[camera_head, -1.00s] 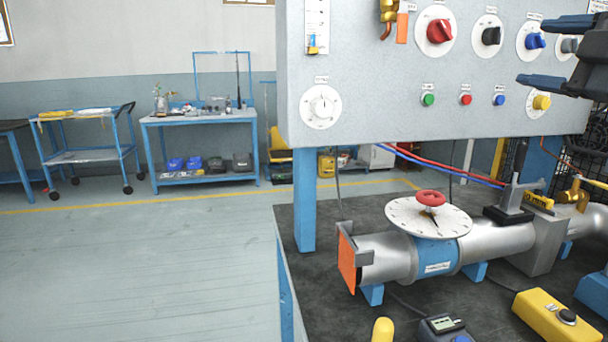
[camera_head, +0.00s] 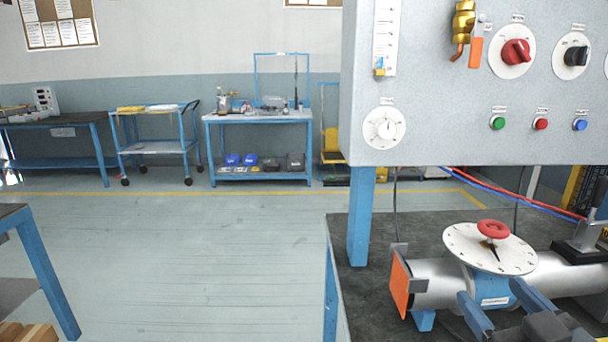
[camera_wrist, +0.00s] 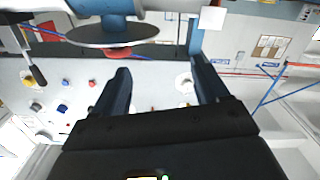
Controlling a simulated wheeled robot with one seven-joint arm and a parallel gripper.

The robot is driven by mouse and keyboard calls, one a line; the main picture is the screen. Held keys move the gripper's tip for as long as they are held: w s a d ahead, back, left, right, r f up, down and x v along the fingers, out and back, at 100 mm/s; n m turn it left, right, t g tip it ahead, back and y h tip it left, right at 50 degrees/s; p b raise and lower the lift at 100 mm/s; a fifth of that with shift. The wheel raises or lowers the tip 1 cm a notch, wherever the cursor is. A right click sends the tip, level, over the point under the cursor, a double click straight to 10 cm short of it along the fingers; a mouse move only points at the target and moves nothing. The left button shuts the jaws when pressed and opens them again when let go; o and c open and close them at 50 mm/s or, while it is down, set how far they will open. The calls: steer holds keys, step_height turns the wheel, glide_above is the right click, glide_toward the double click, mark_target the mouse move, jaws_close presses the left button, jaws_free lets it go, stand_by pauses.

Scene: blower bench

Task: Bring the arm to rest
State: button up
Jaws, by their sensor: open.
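My gripper (camera_head: 491,292) is at the lower right of the head view, its two blue-grey fingers spread apart with nothing between them. It appears in front of the blue pipe collar (camera_head: 492,301), below the round white dial (camera_head: 465,240) with the red knob (camera_head: 493,229). Whether it touches the pipe cannot be told. In the wrist view my gripper (camera_wrist: 161,68) is also open and empty. That view looks upside down, with the dial's dark underside (camera_wrist: 90,38) and the red knob (camera_wrist: 118,53) near the fingers.
A grey control panel (camera_head: 450,145) with knobs and buttons stands above the dark bench top (camera_head: 370,300). The pipe ends in an orange plate (camera_head: 401,284). Open floor (camera_head: 200,255) lies left of the bench. A blue-legged table (camera_head: 45,285) stands at the left edge.

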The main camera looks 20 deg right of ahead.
steer(key=s+a+f+m+g+y+p, duration=0.1)
steer(key=s+a+f, duration=0.2)
steer(key=s+a, duration=0.25)
steer(key=s+a+f+y+p, duration=0.1)
steer(key=s+a+f, duration=0.3)
steer(key=s, duration=0.2)
steer(key=s+a+n+g+y+p, duration=0.1)
steer(key=s+a, duration=0.3)
steer(key=s, duration=1.1)
steer(key=shift+s+a+r+y, duration=0.15)
steer(key=shift+s+r+y, duration=0.25)
steer(key=shift+y, duration=0.4)
steer(key=shift+c, duration=0.2)
